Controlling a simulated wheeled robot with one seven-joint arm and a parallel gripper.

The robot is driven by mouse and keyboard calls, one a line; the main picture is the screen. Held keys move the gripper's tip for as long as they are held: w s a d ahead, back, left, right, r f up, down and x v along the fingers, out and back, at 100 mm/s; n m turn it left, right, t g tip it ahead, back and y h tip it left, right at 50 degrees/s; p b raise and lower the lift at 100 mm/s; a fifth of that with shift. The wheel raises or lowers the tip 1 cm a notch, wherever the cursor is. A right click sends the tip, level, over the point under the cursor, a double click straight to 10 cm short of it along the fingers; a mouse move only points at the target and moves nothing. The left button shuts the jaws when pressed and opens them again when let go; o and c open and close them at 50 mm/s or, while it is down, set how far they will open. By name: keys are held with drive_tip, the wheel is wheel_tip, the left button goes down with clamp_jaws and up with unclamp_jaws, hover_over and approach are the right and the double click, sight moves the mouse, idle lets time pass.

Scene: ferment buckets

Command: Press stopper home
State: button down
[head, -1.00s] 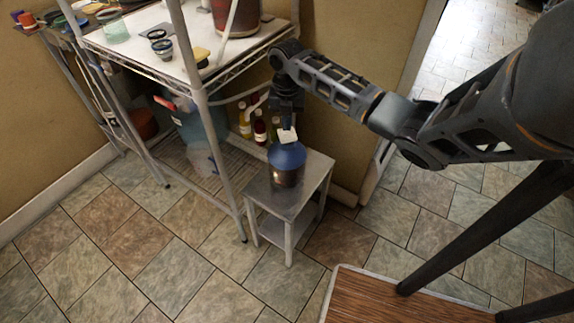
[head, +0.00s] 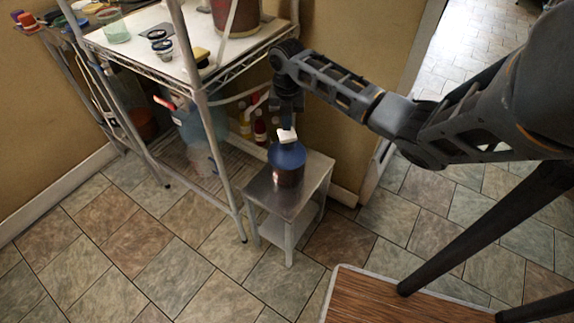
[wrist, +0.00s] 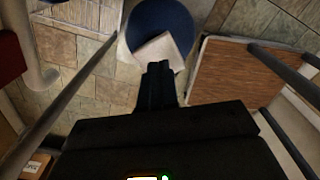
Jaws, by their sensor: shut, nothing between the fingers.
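A bucket or jar with a blue top (head: 288,155) and a dark brown lower part stands upright on a small metal stand. A white block-like piece (head: 286,136), apparently the stopper, is on top of it. In the wrist view the white piece (wrist: 152,52) looks square and lies over the round blue top (wrist: 160,14). My gripper (head: 287,122) points down just above the white piece, shut and empty. In the wrist view its closed fingertips (wrist: 158,68) overlap the near edge of the white piece. I cannot tell whether they touch it or how deep it sits.
The small metal stand (head: 262,196) has bare top around the bucket. A wire shelf unit (head: 215,140) with jars stands close at left, and several bottles (head: 260,132) stand behind. A wooden-topped surface (head: 375,300) is at the front right. The tiled floor at left is clear.

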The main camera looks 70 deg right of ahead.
drive_tip(key=shift+f+b, duration=0.35)
drive_tip(key=shift+f, duration=0.55)
idle(1.7)
drive_tip(key=shift+r+p, duration=0.35)
drive_tip(key=shift+p, duration=0.15)
idle(0.4)
wheel_tip(320, 180, up, 9)
drive_tip(key=p, duration=0.8)
drive_tip(key=shift+r, duration=0.2)
idle(0.5)
idle(0.5)
